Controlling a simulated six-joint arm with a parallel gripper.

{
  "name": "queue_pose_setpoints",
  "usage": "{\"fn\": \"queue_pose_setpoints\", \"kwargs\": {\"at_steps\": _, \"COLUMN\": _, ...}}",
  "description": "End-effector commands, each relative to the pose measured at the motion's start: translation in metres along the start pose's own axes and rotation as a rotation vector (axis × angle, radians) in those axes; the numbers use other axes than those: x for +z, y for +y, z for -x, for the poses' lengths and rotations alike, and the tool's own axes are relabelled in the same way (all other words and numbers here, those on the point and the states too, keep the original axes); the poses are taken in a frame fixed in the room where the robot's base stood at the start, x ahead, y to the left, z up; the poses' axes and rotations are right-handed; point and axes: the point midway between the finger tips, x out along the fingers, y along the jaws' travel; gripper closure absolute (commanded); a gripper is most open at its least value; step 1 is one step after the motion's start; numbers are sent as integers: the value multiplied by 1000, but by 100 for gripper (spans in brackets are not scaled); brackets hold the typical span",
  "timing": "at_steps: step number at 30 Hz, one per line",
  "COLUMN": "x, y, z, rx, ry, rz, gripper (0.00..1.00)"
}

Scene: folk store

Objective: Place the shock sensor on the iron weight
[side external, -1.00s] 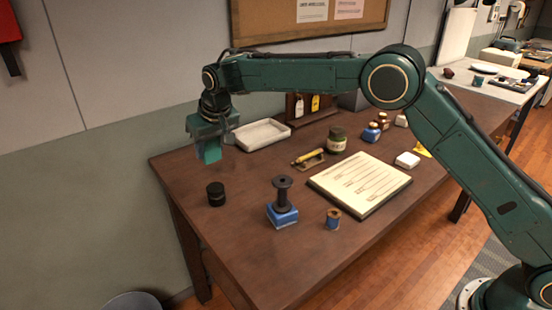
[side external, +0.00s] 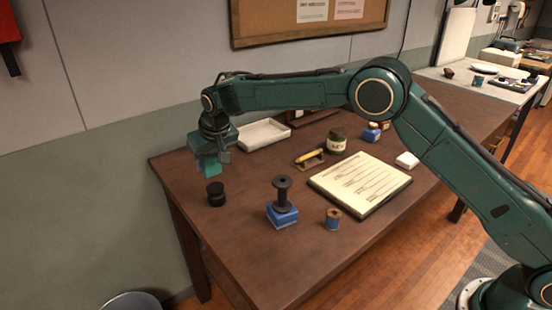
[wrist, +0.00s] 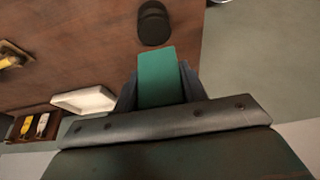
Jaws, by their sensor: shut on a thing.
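A teal block (side external: 208,167), which I take to be the shock sensor, is held in my gripper (side external: 211,156). My gripper is shut on it, with a finger on either side in the wrist view (wrist: 158,92). The block's lower part sticks out below the fingers, above the table. The iron weight appears to be the short black grooved cylinder (side external: 216,194), upright near the table's left edge. In the side view the block hangs just above and slightly left of it, apart from it. In the wrist view the black cylinder (wrist: 153,22) shows just beyond the block's end.
A dark spool (side external: 283,193) stands on a blue box (side external: 282,214) right of the weight, beside a small copper-and-blue spool (side external: 333,219). A white tray (side external: 264,134) lies behind. A paper-covered board (side external: 360,184) lies to the right. The table around the weight is clear.

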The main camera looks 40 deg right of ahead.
Motion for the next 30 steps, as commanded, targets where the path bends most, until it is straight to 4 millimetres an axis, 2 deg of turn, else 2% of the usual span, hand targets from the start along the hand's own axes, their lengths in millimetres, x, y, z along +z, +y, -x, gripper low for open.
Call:
{"fn": "queue_pose_setpoints", "kwargs": {"at_steps": 12, "x": 15, "y": 0, "z": -34, "rx": 0, "ry": -3, "rz": 1, "gripper": 82}}
{"fn": "queue_pose_setpoints", "kwargs": {"at_steps": 27, "x": 17, "y": 0, "z": -39, "rx": -1, "ry": 0, "rz": 1, "gripper": 82}}
{"fn": "queue_pose_setpoints", "kwargs": {"at_steps": 28, "x": 17, "y": 0, "z": -39, "rx": -1, "ry": -1, "rz": 1, "gripper": 55}}
{"fn": "queue_pose_setpoints", "kwargs": {"at_steps": 30, "x": 17, "y": 0, "z": -39, "rx": -1, "ry": -1, "rz": 1, "gripper": 41}}
